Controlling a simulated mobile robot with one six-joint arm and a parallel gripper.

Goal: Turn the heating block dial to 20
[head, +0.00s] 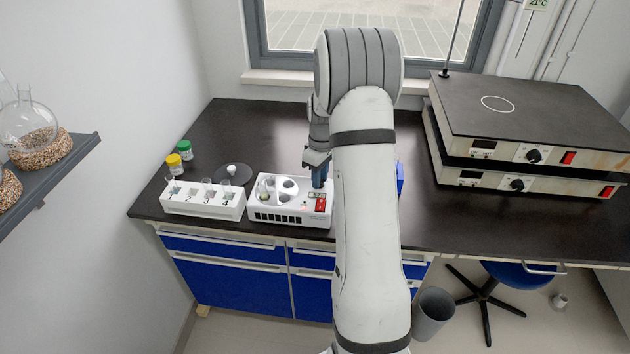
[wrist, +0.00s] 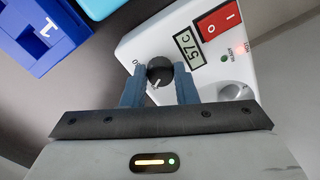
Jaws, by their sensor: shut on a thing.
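The heating block (head: 262,214) is a white box on the black bench, with round wells on top and a red switch (head: 321,205) at its right end. In the wrist view its display (wrist: 189,48) reads about 57 °C. The black dial (wrist: 160,73) with a white pointer mark sits beside the display. My gripper (wrist: 160,88) is shut on the dial, one blue finger on each side. In the head view my gripper (head: 319,178) is over the block's right end and hides the dial. A lit red lamp and a green lamp show near the red switch.
A white tube rack (head: 203,200) stands left of the block. Green (head: 184,147) and yellow (head: 174,160) capped jars and a dark round plate (head: 233,174) are behind it. A blue object (wrist: 38,37) lies near the block. Stacked hot plates (head: 530,140) stand at the right.

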